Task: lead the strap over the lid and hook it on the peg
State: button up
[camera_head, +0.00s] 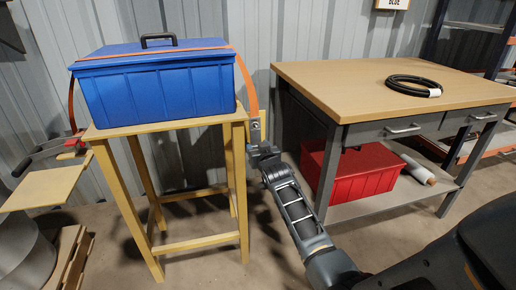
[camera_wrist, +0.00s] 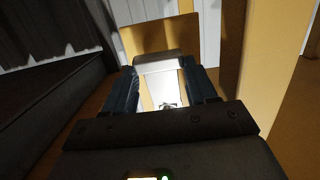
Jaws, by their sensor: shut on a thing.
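A blue box (camera_head: 158,92) with a blue lid (camera_head: 120,51) and black handle stands on a wooden stand (camera_head: 190,121). An orange strap (camera_head: 165,52) lies across the lid, hangs down the left side and bends down past the right side. My gripper (camera_head: 259,148) is low at the right of the stand, beside its right legs, and is shut on the strap's metal end (camera_head: 256,131). I cannot make out the peg.
A workbench (camera_head: 400,75) with a black cable coil (camera_head: 413,85) stands close at the right. A red box (camera_head: 355,170) and a white roll (camera_head: 417,168) sit on its lower shelf. A small wooden platform (camera_head: 42,190) with red-and-black tools is at the left.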

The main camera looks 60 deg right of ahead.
jog(key=o, duration=1.3)
jog(key=shift+c, duration=0.2)
jog(key=p+v, duration=0.1)
jog(key=v, duration=0.6)
jog(key=shift+s+a, duration=0.25)
jog(key=shift+s, duration=0.05)
jog(key=shift+r, duration=0.1)
